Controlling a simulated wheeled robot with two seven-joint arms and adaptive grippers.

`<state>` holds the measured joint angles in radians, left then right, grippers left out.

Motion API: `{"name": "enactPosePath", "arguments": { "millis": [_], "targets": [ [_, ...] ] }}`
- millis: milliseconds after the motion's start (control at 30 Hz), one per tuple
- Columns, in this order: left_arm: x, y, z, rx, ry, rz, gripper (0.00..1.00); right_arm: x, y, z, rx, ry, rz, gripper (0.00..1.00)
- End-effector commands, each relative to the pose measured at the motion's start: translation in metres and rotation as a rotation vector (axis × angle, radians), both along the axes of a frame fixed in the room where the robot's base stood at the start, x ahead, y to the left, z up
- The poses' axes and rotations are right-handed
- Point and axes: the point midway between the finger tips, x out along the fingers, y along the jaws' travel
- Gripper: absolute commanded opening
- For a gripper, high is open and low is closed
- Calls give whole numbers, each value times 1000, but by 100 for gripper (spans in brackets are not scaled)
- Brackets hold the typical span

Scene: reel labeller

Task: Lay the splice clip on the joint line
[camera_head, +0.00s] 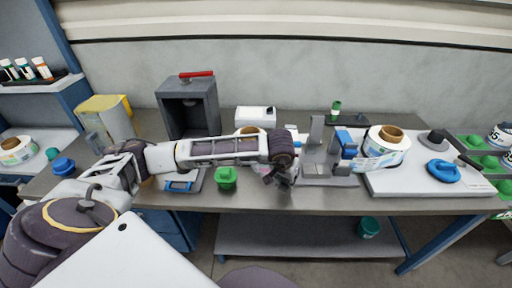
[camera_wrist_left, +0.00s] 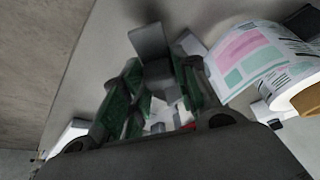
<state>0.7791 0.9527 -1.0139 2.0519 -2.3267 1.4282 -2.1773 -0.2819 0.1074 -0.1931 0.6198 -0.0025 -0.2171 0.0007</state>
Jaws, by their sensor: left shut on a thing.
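My left gripper (camera_head: 280,178) hangs over the front part of the table, just left of a grey fixture (camera_head: 330,180) with upright plates and a blue part (camera_head: 346,142). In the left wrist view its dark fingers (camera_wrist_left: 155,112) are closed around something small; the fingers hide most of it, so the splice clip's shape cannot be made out. A grey upright plate (camera_wrist_left: 150,42) stands just beyond the fingertips. The joint line cannot be made out in either view. My right gripper is not in view.
A green cup (camera_head: 226,178) sits left of the gripper. A grey box (camera_head: 188,108) with a red handle and a white device (camera_head: 255,117) stand behind.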

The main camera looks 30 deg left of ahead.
Motion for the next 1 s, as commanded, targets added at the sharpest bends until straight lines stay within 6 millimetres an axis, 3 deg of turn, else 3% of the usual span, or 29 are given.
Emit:
{"name": "enactPosePath", "arguments": {
  "millis": [133,567,1000],
  "targets": [
    [0,0,5,0,-1,0,10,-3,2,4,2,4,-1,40],
    [-2,-39,7,-2,-2,-46,10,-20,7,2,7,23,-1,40],
    [-14,-118,18,-4,-2,-141,10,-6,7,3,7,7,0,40]
  ]
}}
